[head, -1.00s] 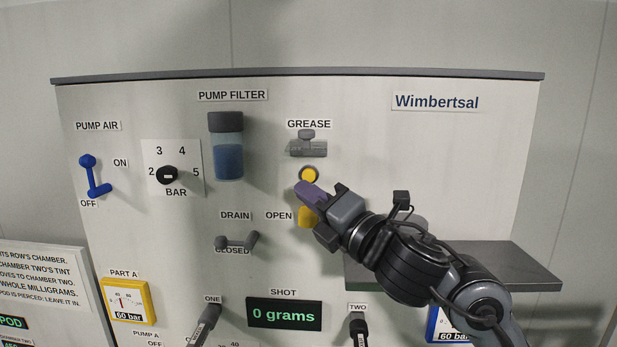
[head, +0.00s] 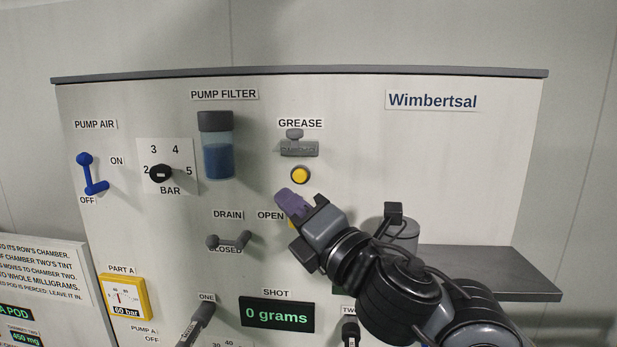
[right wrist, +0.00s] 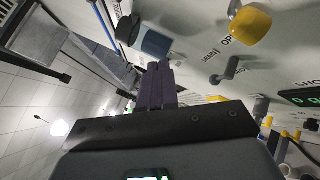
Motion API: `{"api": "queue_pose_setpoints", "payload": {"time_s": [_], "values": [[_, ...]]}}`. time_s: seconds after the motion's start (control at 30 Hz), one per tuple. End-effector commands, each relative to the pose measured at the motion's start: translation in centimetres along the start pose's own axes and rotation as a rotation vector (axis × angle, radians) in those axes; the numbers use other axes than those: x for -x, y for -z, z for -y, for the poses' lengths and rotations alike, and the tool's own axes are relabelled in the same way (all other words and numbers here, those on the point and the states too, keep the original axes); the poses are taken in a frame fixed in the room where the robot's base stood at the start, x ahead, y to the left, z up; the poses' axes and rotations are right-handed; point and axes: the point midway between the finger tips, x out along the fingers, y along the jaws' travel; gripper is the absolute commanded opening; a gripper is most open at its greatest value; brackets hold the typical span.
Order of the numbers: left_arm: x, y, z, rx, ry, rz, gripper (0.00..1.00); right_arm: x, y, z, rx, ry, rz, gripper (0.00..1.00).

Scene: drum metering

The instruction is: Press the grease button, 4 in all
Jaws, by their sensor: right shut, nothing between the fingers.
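The round yellow grease button (head: 300,175) sits on the panel under the GREASE label (head: 300,123) and a small grey grease fitting (head: 299,147). My right gripper (head: 284,197) is shut with nothing between its purple fingertips. In the head view its tips appear just below and left of the button and do not cover it. My left gripper is not in view.
The drain lever (head: 229,241) and blue pump filter (head: 217,160) are to the left. A grey shelf (head: 490,270) juts out at right. The shot display (head: 277,314) reads 0 grams.

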Motion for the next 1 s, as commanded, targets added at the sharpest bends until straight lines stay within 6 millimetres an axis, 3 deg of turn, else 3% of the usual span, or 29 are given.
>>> {"api": "queue_pose_setpoints", "payload": {"time_s": [0.47, 1.0], "values": [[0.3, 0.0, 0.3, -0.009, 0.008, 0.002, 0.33, -0.7, -0.6, 0.5, 0.0, 0.002, 0.0, 0.0], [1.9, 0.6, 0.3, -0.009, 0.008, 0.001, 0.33, -4.9, -3.6, 3.5, -0.002, 0.002, 0.001, 0.0]]}}
